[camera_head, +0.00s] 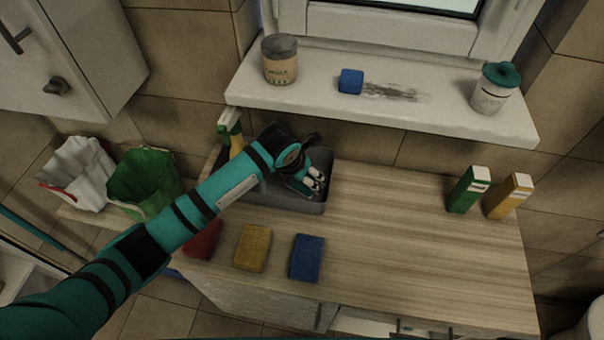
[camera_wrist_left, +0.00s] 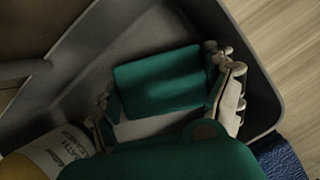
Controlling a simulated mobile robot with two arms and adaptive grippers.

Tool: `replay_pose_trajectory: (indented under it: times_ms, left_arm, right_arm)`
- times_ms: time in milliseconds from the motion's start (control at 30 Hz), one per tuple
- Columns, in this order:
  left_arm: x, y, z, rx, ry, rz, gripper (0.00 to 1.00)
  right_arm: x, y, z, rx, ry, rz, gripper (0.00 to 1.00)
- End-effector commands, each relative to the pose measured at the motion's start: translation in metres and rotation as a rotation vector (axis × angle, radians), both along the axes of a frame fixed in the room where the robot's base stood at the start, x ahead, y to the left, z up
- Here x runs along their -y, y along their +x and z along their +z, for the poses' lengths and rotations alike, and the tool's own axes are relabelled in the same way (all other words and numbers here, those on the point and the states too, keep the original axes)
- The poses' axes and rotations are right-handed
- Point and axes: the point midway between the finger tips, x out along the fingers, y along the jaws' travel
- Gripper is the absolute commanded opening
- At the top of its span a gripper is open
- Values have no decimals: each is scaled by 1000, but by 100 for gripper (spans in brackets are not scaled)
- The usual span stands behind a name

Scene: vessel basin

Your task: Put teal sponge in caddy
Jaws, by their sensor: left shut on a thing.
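The grey caddy (camera_head: 312,208) stands on the wooden counter below the window sill. My left gripper (camera_head: 314,184) reaches down inside its right part. In the left wrist view, the gripper (camera_wrist_left: 168,95) is shut on the teal sponge (camera_wrist_left: 160,82), with a finger at each side of it. The sponge is inside the walls of the caddy (camera_wrist_left: 265,85); whether it touches the floor I cannot tell. In the head view the sponge is mostly hidden by the gripper. My right gripper is not in view.
A spray bottle (camera_head: 232,135) stands in the caddy's left part. Red (camera_head: 203,240), yellow (camera_head: 253,247) and blue (camera_head: 307,257) sponges lie in front of it. Green (camera_head: 467,190) and orange (camera_head: 507,196) cartons stand right. The counter between is clear. A blue sponge (camera_head: 350,81) lies on the sill.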

Motion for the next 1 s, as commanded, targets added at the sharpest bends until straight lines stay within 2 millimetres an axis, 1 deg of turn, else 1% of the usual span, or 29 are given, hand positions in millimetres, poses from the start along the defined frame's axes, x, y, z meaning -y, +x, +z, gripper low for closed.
replay_pose_trajectory:
  times_ms: [233,700,733,800,833,1000]
  left_arm:
    - [0,0,-2,0,0,0,65]
    - [0,0,-11,-1,1,0,65]
    - [0,0,-10,0,0,0,89]
    - [0,0,-10,-1,1,0,98]
    - [0,0,-10,-1,1,0,100]
    - [0,0,-10,-1,-1,0,100]
  right_arm:
    - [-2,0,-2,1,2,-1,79]
    - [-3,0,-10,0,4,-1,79]
    - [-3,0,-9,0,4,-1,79]
    - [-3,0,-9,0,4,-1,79]
    - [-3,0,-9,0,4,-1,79]
    - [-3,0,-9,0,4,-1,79]
